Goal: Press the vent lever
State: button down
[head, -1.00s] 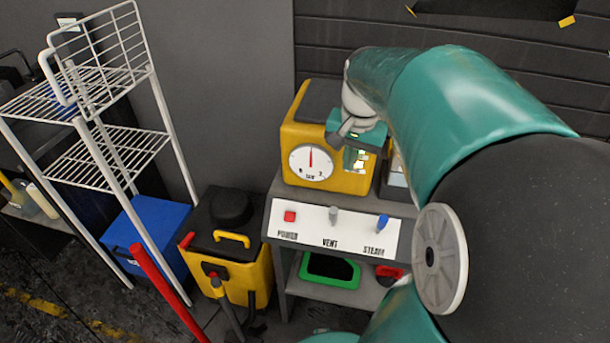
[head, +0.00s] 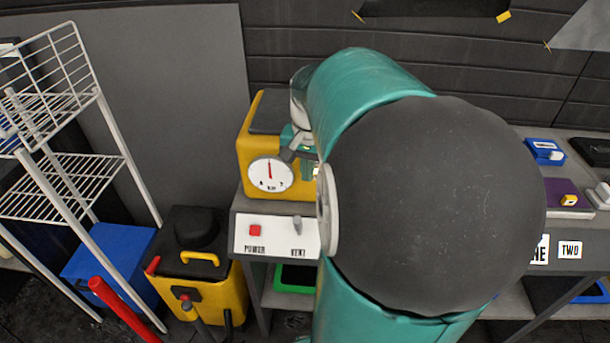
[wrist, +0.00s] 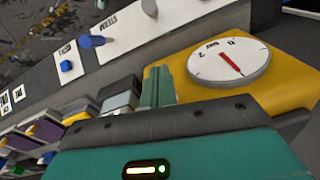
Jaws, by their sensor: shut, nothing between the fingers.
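The vent lever (head: 297,223) is a small grey lever above the VENT label on the white control panel (head: 275,236). It also shows as a grey knob at the top of the wrist view (wrist: 150,8). My gripper (head: 303,162) is above the panel, in front of the yellow gauge box (head: 258,170), and apart from the lever. In the wrist view its green fingers (wrist: 157,87) are shut with nothing between them. The blue steam lever (wrist: 90,41) shows in the wrist view; my arm hides it in the head view.
A red power button (head: 255,230) sits left of the vent lever. A yellow-black machine (head: 205,262), blue box (head: 112,250) and white wire rack (head: 70,165) stand left. A counter with small items, including a purple block (head: 562,192), extends right.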

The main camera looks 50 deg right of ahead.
aim_at(298, 227)
jog(key=f, duration=0.7)
jog(key=shift+w+d+f, duration=0.1)
jog(key=shift+w+f, duration=0.25)
jog(key=a, duration=0.1)
jog(key=s+a, duration=0.1)
jog(key=a+f, duration=0.1)
jog(key=shift+s+a, duration=0.25)
jog(key=shift+s, duration=0.05)
